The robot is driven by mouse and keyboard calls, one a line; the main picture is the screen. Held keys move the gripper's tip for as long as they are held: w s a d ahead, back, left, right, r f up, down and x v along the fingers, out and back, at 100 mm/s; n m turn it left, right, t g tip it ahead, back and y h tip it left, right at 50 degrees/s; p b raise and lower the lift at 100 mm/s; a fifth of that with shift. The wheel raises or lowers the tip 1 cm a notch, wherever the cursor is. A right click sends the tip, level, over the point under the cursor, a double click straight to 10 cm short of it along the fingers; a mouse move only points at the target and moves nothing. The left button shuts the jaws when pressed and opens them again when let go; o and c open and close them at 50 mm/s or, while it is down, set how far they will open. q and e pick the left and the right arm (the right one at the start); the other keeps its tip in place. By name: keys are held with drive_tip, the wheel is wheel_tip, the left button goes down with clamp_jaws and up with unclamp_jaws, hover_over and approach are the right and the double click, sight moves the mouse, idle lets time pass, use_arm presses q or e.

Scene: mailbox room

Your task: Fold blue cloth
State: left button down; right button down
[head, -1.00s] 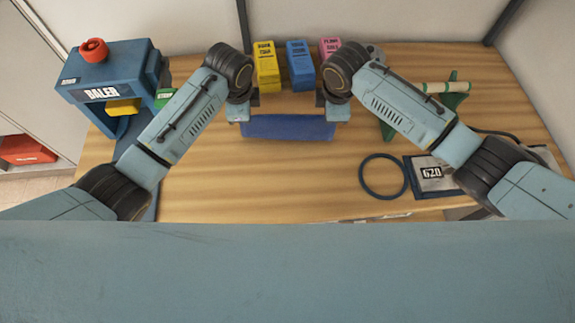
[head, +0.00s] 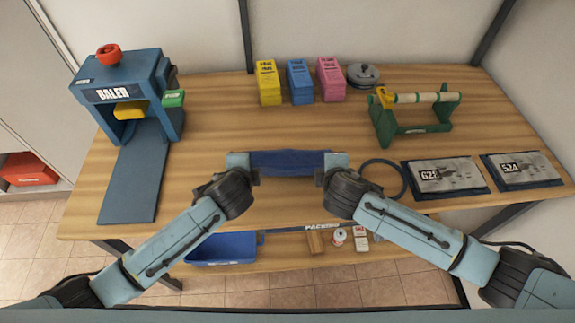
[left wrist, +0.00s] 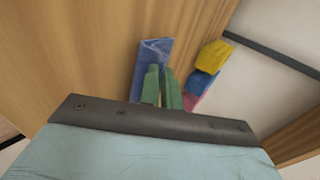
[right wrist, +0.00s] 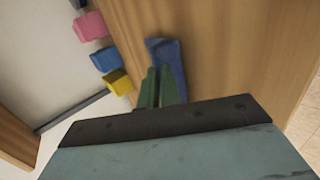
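The blue cloth (head: 289,163) is a narrow, dark blue strip above the front middle of the wooden table, stretched between my two grippers. My left gripper (head: 256,172) is at its left end and my right gripper (head: 321,172) is at its right end. In the left wrist view, the green fingers are close together at the cloth's end (left wrist: 153,54). In the right wrist view, the fingers are likewise close together at the other end of the cloth (right wrist: 168,64). Both look shut on it. The exact pinch points are partly hidden, and its height above the table is unclear.
Yellow (head: 268,83), blue (head: 300,82) and pink (head: 330,79) boxes stand at the back. A blue baler (head: 122,85) is at left. A dark ring (head: 400,166), a green roll stand (head: 415,120) and two labelled packets (head: 445,176) (head: 521,171) are at right. The middle behind the cloth is clear.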

use_arm(q)
drive_tip(key=shift+s+f+t, duration=0.25)
drive_tip(key=shift+s+t, duration=0.05)
drive_tip(key=shift+s, duration=0.15)
use_arm(e)
drive_tip(key=shift+s+f+t, duration=0.3)
drive_tip(key=shift+s, duration=0.15)
use_arm(q)
drive_tip(key=shift+f, duration=0.15)
drive_tip(key=c, duration=1.3)
unclamp_jaws()
use_arm(e)
drive_tip(key=c, duration=1.3)
unclamp_jaws()
